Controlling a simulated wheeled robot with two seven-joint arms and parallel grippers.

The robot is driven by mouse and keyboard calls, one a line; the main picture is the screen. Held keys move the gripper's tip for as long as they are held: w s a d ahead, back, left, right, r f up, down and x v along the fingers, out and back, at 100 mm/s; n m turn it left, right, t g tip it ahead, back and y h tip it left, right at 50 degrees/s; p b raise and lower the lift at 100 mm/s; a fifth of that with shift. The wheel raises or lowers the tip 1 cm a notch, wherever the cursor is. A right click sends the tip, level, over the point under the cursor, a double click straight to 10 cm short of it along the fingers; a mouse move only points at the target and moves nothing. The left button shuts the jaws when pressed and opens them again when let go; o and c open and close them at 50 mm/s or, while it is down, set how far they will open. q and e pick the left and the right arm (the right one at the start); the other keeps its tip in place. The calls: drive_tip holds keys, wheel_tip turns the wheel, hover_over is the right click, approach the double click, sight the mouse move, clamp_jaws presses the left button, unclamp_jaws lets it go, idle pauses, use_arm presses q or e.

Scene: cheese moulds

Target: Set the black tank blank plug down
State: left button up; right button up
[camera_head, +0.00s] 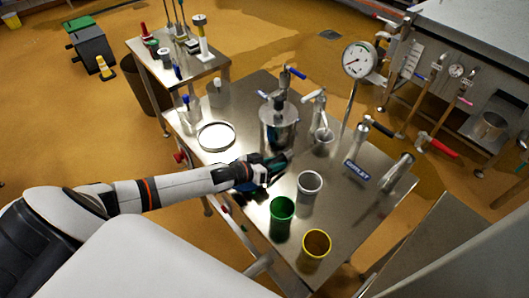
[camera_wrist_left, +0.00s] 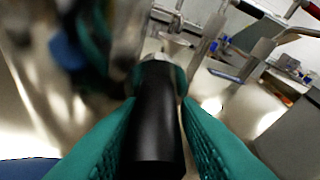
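The black tank blank plug (camera_wrist_left: 155,115) is a dark cylinder with a pale metal end, between the teal fingers of my left gripper (camera_wrist_left: 160,125) in the left wrist view. The fingers press along both its sides. In the head view my left gripper (camera_head: 272,168) is over the middle of the steel table (camera_head: 345,225), in front of the steel tank (camera_head: 279,128). The plug is mostly hidden there by the fingers. I cannot tell whether it touches the table. My right gripper is not in view.
A green cup (camera_head: 282,216), a grey cup (camera_head: 309,186) and a yellow cup (camera_head: 316,246) stand close on the right and front. A white-bottomed ring dish (camera_head: 216,136) lies behind left.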

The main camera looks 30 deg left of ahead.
use_arm(q)
drive_tip(key=v, duration=1.2)
drive_tip(key=shift+r, duration=0.15)
